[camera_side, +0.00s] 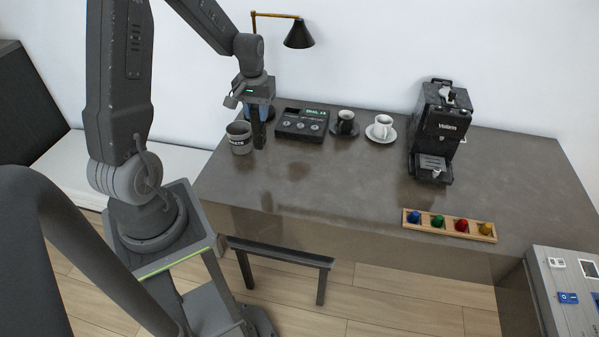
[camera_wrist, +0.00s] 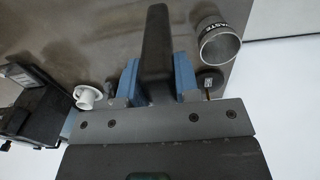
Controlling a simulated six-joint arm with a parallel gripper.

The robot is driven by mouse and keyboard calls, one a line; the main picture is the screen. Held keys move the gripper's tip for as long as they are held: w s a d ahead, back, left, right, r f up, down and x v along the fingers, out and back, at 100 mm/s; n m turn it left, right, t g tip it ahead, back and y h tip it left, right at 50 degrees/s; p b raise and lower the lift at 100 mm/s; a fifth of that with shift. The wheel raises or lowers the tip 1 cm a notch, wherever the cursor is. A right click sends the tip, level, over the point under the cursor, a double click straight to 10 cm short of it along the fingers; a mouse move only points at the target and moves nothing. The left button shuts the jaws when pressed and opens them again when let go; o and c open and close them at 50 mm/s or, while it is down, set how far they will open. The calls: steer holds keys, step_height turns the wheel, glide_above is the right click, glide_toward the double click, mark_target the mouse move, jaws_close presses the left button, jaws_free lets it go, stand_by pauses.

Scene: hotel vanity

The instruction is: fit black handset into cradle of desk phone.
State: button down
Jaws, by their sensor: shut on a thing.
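My gripper (camera_side: 258,108) has blue fingers and is shut on the black handset (camera_side: 258,134), which hangs upright below it near the back left of the desk. In the wrist view the handset (camera_wrist: 157,45) stands between the blue fingers of my gripper (camera_wrist: 157,82). The desk phone (camera_side: 302,124), a dark box with a green-lit label, sits just right of the handset in the side view. The handset is apart from the phone. Whether its lower end touches the desk I cannot tell. The phone is hidden in the wrist view.
A grey waste cup (camera_side: 239,138) stands close left of the handset. A black lamp (camera_side: 299,34) rises behind. Right of the phone are a dark cup (camera_side: 345,122), a white cup (camera_side: 382,127) and a coffee machine (camera_side: 440,125). A peg tray (camera_side: 449,225) lies in front; the desk's middle is clear.

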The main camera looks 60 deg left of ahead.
steer(key=w+d+f, duration=0.7)
steer(key=w+f, duration=0.1)
steer(key=f, duration=0.2)
steer(key=shift+w+d+f, duration=0.15)
steer(key=shift+d+f, duration=0.1)
steer(key=shift+f, duration=0.15)
steer(key=shift+f, duration=0.15)
steer(key=c, duration=0.8)
jaws_free()
steer(key=shift+c, duration=0.2)
